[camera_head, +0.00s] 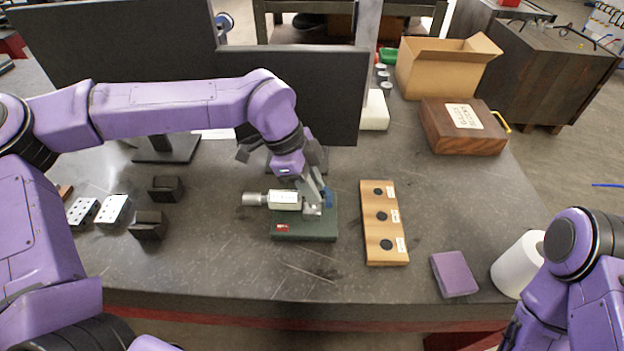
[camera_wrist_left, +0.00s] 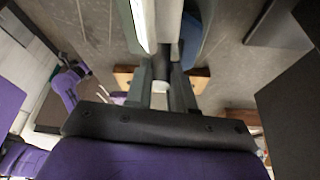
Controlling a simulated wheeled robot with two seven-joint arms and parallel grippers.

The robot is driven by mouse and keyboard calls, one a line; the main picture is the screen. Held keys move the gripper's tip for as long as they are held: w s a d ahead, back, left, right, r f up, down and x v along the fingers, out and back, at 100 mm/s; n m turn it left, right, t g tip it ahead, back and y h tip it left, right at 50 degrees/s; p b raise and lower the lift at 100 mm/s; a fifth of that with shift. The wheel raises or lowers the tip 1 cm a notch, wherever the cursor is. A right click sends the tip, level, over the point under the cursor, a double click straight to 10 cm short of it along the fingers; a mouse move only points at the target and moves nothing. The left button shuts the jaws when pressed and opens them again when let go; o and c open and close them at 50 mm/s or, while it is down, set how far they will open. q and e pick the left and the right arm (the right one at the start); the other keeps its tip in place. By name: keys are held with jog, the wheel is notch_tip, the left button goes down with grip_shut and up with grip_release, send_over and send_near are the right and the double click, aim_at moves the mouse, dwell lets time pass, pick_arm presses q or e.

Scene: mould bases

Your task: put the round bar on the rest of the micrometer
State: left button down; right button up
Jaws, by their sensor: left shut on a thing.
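The micrometer (camera_head: 285,199), with a silver thimble at its left end and a pale frame, is on a dark green base (camera_head: 305,232) in the middle of the table. My left gripper (camera_head: 318,195) reaches down at the right end of the micrometer, over its rest. It is shut on a small piece that I take to be the round bar, mostly hidden by the fingers in the head view. In the left wrist view my left gripper (camera_wrist_left: 168,90) has its fingers close together around it. I cannot tell whether the bar touches the rest. My right gripper is not in view.
A wooden board (camera_head: 385,240) with several dark round spots lies right of the base. A purple block (camera_head: 454,274) and a white roll (camera_head: 518,265) are farther right. Dark blocks (camera_head: 150,225) stand left. A dark screen (camera_head: 300,85) stands behind. The front table edge is clear.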

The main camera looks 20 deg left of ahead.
pick_arm(q)
jog(key=shift+f, duration=0.1)
jog(key=c, duration=1)
grip_release()
jog(key=shift+r, duration=0.25)
jog(key=b+v, duration=0.2)
jog(key=v, duration=0.9)
jog(key=shift+a+r, duration=0.1)
jog(key=shift+r, duration=0.25)
